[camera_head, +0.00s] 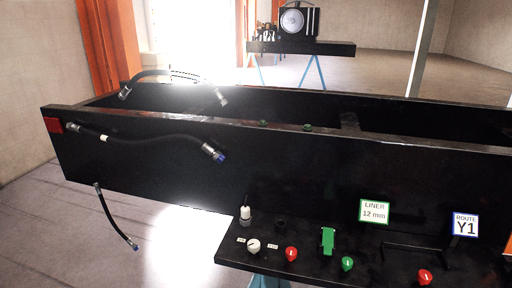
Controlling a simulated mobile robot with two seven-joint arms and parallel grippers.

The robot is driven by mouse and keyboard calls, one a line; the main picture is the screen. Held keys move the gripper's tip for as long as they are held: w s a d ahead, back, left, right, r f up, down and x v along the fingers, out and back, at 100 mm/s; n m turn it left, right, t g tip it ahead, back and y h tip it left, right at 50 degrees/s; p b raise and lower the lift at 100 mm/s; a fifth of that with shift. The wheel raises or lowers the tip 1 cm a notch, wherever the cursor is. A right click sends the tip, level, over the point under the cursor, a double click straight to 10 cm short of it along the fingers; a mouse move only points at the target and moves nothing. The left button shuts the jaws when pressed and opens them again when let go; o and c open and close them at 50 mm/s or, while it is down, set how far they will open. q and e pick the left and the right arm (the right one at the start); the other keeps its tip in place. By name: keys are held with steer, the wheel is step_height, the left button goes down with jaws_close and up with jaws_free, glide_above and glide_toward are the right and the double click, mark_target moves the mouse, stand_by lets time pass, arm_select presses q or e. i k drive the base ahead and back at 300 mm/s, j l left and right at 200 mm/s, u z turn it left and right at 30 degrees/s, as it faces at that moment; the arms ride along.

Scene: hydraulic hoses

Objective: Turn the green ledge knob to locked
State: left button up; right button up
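The green knob (347,264) sits on the black ledge (315,270) at the lower right of the head view. A small pale mark shows on its face, but it is too small for me to read its setting. No locked marking is legible beside it. A taller green block-like part (327,241) stands on the ledge just behind and to the left of the knob. Neither of my grippers is in view, and nothing touches the knob.
The ledge also holds a white knob (253,246), two red knobs (291,254) (425,276) and a white-topped fitting (246,214). Black hoses (150,139) hang on the long black beam (290,165).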

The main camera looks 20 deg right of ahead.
mark_target(347, 262)
steer(key=l+z, duration=0.1)
steer(key=z, duration=0.25)
steer(key=l+z, duration=0.15)
steer(key=z, duration=0.2)
steer(key=l+z, duration=0.1)
steer(key=z, duration=0.25)
